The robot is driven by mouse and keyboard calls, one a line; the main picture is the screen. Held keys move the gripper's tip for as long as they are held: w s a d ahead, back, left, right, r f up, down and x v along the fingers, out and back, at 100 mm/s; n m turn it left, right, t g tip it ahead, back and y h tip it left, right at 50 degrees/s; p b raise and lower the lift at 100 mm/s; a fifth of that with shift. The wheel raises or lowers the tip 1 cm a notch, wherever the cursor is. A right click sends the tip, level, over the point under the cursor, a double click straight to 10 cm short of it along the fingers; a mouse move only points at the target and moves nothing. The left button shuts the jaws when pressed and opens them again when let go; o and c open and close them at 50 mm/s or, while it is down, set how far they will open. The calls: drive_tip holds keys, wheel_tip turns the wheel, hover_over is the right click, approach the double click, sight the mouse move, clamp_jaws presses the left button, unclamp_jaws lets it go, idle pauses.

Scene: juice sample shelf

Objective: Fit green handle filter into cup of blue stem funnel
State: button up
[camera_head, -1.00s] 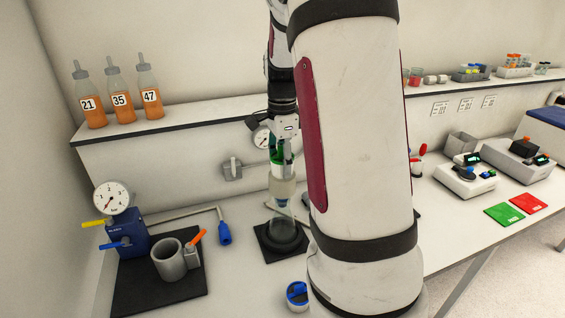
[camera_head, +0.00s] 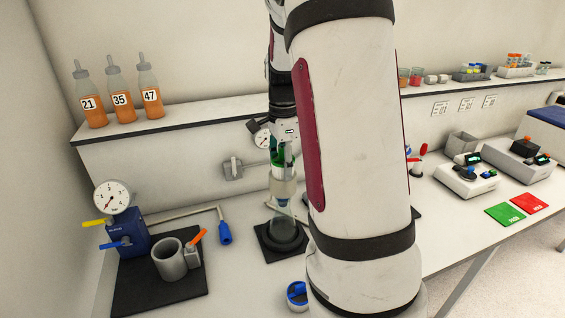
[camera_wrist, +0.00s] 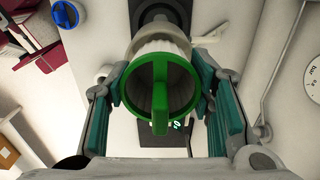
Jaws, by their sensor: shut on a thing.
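The green handle filter (camera_wrist: 160,90) is a green ring with a handle bar and a whitish cup-like body. In the wrist view it sits between the fingers of my gripper (camera_wrist: 162,105), which is shut on it. In the head view my gripper (camera_head: 283,160) holds it above a clear flask (camera_head: 284,232) on a black pad. A pale translucent cup (camera_head: 283,186) shows just under the gripper, above the flask. I cannot tell how deep the filter is in that cup.
A blue pump with a gauge (camera_head: 122,238) and a grey cup (camera_head: 169,262) stand at left on a black mat. A blue-and-white round item (camera_head: 297,295) lies near the front. Bottles (camera_head: 120,98) stand on the back shelf. My arm hides the middle of the bench.

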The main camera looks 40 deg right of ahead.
drive_tip(key=shift+f, duration=0.35)
drive_tip(key=shift+r, duration=0.2)
drive_tip(key=shift+r, duration=0.6)
idle(0.5)
drive_tip(key=shift+f, duration=0.8)
drive_tip(key=shift+r, duration=0.15)
idle(0.3)
drive_tip(key=shift+r+p, duration=0.3)
drive_tip(key=shift+r, duration=0.35)
